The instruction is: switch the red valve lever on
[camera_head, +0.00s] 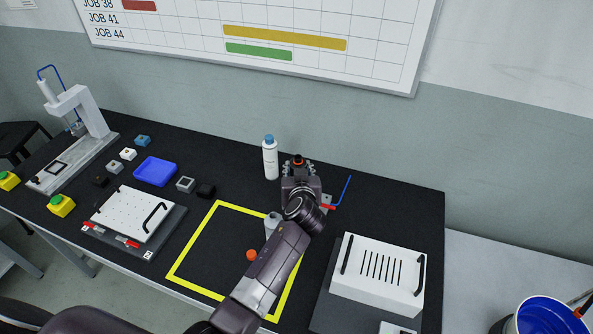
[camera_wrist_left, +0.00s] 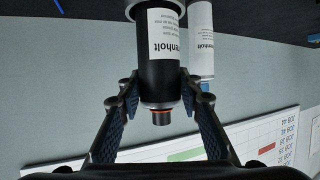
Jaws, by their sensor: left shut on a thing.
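A small red lever (camera_head: 328,207) shows in the head view just right of my left gripper, at the foot of a thin blue line (camera_head: 344,190). The gripper and wrist hide most of what it sits on, and I cannot tell its setting. My left gripper (camera_head: 298,169) is apart from the lever. In the left wrist view its fingers (camera_wrist_left: 160,98) are shut on a black bottle (camera_wrist_left: 158,75) with a white label and an orange tip. My right gripper is out of view.
A white bottle with a blue cap (camera_head: 270,160) stands left of the gripper. A white slotted box with black handles (camera_head: 378,273) is at front right. A yellow frame (camera_head: 187,250) lies under my arm, with an orange ball (camera_head: 251,255). A blue tray (camera_head: 155,172) is further left.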

